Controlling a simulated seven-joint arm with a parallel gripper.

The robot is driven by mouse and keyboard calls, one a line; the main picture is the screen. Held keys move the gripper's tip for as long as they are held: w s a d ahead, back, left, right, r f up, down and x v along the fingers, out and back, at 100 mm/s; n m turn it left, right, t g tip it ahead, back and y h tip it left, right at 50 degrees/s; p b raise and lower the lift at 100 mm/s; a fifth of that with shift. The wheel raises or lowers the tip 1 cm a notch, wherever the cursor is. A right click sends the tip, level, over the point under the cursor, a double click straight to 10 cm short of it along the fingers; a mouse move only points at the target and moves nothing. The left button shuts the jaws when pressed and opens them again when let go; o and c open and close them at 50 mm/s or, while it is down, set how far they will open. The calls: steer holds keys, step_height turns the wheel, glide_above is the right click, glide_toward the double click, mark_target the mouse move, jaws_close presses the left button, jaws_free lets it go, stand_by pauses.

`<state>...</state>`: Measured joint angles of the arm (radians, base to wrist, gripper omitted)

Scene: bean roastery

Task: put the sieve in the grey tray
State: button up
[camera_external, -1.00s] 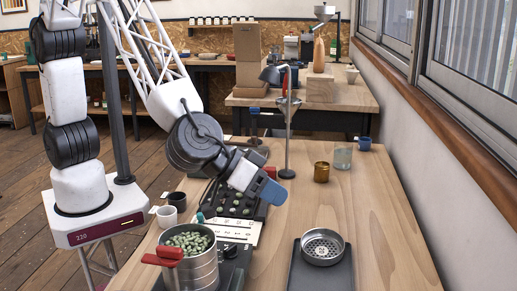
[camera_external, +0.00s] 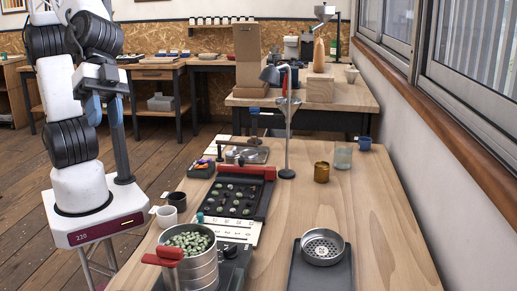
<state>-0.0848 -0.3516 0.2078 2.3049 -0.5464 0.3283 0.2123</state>
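The sieve (camera_external: 322,244), a round metal dish with a perforated bottom, sits upright on the dark grey tray (camera_external: 321,281) at the front right of the wooden table. It rests toward the tray's far end, and the near part of the tray is bare. My gripper (camera_external: 103,110) is folded back at the left, high beside my own arm and well away from the sieve and tray. Its blue fingers look apart, with nothing seen between them.
A metal canister of green beans (camera_external: 190,241) with a red handle stands at the front left. A black sample board (camera_external: 236,197) lies behind it. A lamp stand (camera_external: 287,140), a brass cup (camera_external: 321,172) and a glass (camera_external: 343,156) stand farther back. The table's right middle is clear.

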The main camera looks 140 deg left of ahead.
steer(key=s+d+m+g+y, duration=0.1)
steer(key=s+m+g, duration=0.3)
steer(key=s, duration=2)
steer(key=shift+s+d+f+g, duration=0.15)
steer(key=shift+s+d+g, duration=0.2)
steer(key=shift+d+g, duration=0.25)
